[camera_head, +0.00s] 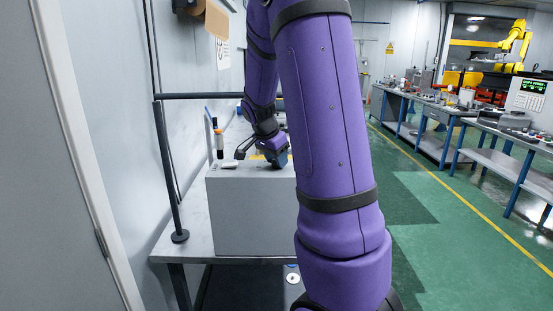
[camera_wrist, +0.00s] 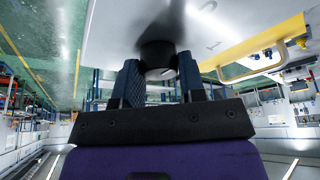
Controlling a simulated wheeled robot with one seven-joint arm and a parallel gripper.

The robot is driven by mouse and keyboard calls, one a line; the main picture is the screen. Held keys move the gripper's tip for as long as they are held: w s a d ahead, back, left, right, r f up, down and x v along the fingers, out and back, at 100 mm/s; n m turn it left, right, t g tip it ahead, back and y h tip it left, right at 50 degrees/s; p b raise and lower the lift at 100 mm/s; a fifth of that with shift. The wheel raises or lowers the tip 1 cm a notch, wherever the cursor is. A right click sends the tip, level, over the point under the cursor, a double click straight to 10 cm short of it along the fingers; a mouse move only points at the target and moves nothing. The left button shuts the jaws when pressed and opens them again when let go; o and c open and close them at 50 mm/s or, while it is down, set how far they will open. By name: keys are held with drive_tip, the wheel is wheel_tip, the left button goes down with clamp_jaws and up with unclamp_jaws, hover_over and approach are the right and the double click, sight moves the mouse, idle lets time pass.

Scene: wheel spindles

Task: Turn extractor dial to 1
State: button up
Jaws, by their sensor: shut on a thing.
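The extractor is a grey box (camera_head: 250,212) on the table in the head view. In the wrist view its pale panel (camera_wrist: 107,30) carries a round black dial (camera_wrist: 157,50). Faint marks show on the panel right of the dial, but I cannot read the setting. My gripper (camera_wrist: 160,80) has one blue finger on each side of the dial and is shut on it. In the head view my gripper (camera_head: 277,160) is at the top of the box; the dial is hidden there.
A yellow handle (camera_wrist: 258,48) runs along the panel edge in the wrist view. Small bottles (camera_head: 219,143) stand by the wall behind the box. A dark post (camera_head: 167,170) rises at the table's left. Workbenches (camera_head: 440,115) line the right; the green floor between is clear.

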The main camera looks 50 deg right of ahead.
drive_tip(key=m, duration=0.2)
drive_tip(key=m+g, duration=0.1)
drive_tip(key=m, duration=0.1)
drive_tip(key=shift+w+g+y, duration=0.1)
drive_tip(key=shift+g+y, duration=0.2)
drive_tip(key=o, duration=0.9)
drive_tip(key=v, duration=0.7)
drive_tip(key=shift+r, duration=0.25)
drive_tip(key=shift+a, duration=0.1)
